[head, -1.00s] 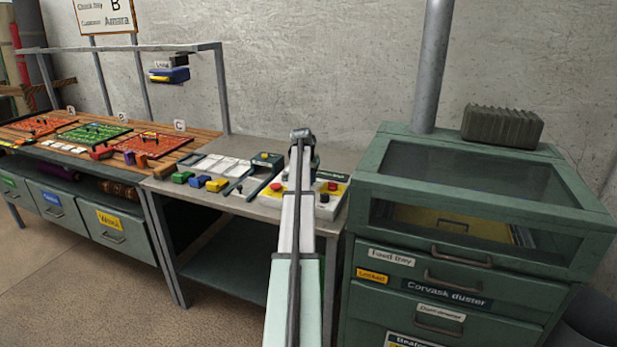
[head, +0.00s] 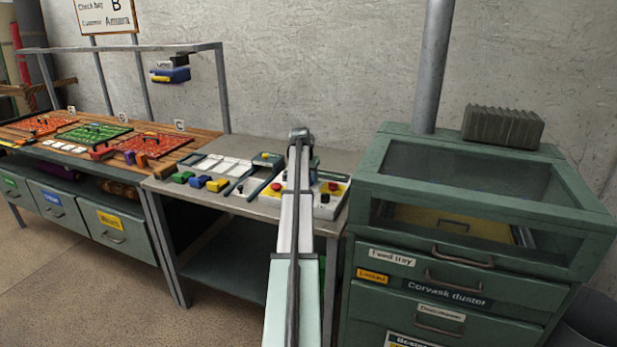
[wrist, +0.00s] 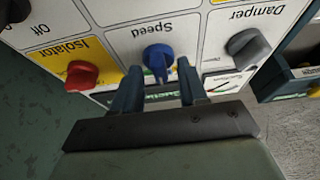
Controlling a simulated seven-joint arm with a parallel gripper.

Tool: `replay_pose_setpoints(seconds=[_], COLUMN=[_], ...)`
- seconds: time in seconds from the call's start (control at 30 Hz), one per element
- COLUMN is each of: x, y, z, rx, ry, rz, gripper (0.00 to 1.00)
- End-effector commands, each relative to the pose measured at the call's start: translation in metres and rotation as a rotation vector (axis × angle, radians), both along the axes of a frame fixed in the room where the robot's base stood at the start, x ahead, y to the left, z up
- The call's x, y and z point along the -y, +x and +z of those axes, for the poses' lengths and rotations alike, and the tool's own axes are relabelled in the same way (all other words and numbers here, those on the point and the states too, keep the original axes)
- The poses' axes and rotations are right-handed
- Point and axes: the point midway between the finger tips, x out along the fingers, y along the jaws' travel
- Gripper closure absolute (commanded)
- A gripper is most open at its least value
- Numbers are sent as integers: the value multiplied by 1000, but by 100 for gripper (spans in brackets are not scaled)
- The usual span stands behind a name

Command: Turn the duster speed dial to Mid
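The blue speed dial (wrist: 157,60) sits on a white panel plate under an upside-down "Speed" label in the wrist view. Its grip bar points toward the bottom of the picture. My gripper (wrist: 159,70) is open, with one dark blue finger on each side of the dial's lower part. Small gaps seem to show between the fingers and the dial; contact cannot be told. The dial's position marks are not readable. In the head view the control panel (head: 334,207) is partly behind my arm, and my gripper is hidden there.
A red isolator knob (wrist: 82,75) on yellow lies left of the dial, and a grey damper knob (wrist: 247,48) lies right. A black knob (wrist: 12,10) is at the top left corner. The green duster cabinet (head: 480,185) stands right of the bench (head: 262,209).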

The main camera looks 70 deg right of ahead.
Motion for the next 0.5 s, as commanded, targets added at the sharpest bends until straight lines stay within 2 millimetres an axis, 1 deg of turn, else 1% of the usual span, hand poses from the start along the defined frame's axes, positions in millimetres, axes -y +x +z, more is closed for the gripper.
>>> replay_pose_setpoints(seconds=[0.13, 0.27, 0.37, 0.5], x=[-1, -6, -12, -23], y=[0, 0, 0, 0], z=[3, 14, 29, 54], rx=[0, 1, 1, 1], ry=[-1, -2, -2, -2], rz=[0, 0, 0, 0], gripper=[57, 57, 57, 57])
